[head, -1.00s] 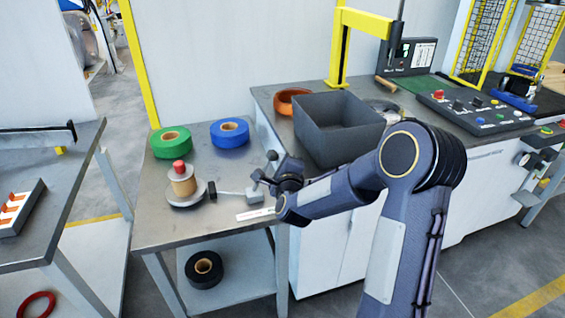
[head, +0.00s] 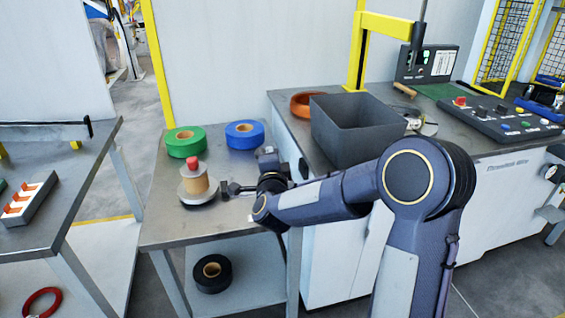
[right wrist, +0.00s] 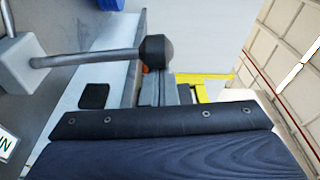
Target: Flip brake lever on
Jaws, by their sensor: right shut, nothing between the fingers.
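The brake lever (head: 228,188) lies low over the small metal table, its dark knob pointing left toward the spool. In the right wrist view its black knob (right wrist: 155,53) and metal rod come out of a pale grey block (right wrist: 22,62). My right gripper (head: 268,161) is shut and empty, just right of the knob and near the rod. It hides the block in the head view. I cannot tell whether it touches the lever. Part of a white label (right wrist: 6,144) shows in the right wrist view. My left gripper is not in view.
A spool with a red top (head: 194,182) stands left of the lever. Green tape (head: 185,142) and blue tape (head: 245,134) lie behind. A dark open bin (head: 352,135) stands on the bench at right. Black tape (head: 212,272) lies on the lower shelf.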

